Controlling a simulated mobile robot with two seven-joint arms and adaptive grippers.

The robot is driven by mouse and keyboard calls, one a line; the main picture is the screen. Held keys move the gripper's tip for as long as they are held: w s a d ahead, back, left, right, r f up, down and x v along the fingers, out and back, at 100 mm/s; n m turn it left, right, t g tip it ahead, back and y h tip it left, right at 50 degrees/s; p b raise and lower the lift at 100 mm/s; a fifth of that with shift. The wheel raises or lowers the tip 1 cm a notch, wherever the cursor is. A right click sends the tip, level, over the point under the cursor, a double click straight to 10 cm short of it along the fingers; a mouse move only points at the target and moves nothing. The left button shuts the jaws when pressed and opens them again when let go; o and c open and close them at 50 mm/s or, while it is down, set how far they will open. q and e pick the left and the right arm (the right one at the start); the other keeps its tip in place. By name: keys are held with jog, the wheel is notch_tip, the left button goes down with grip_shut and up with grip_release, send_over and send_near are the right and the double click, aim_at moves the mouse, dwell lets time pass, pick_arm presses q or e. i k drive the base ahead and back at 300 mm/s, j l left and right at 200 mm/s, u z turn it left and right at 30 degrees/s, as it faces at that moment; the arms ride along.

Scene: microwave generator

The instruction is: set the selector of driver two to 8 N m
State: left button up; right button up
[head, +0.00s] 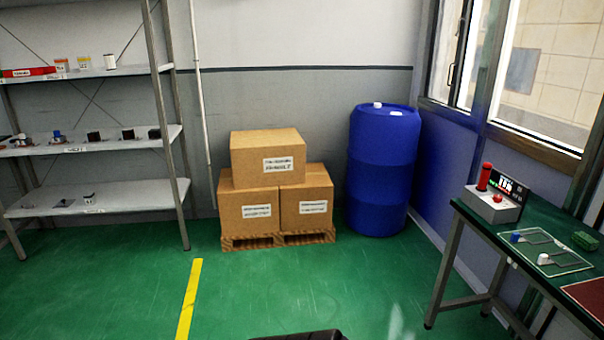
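I cannot make out driver two or its selector for sure. On the green-topped workbench (481,217) at the right stands a grey control box (487,208) with a red cylinder, a red button and a small lit display panel. In front of it lies a flat outlined tray or mat (567,264) with a small blue-capped item (516,237) and a small white item (544,259) on it. Any scale markings are too small to read. Neither gripper is in view; only a dark shape cuts in at the bottom edge.
A metal shelf unit (95,143) with small parts stands at the left. Cardboard boxes (268,158) on a wooden pallet (278,240) and a blue drum (381,170) stand by the back wall. A green block (585,241) is on the bench. The green floor left of the bench is clear.

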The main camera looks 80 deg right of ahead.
aim_at(497, 198)
jog(key=z, duration=3.95)
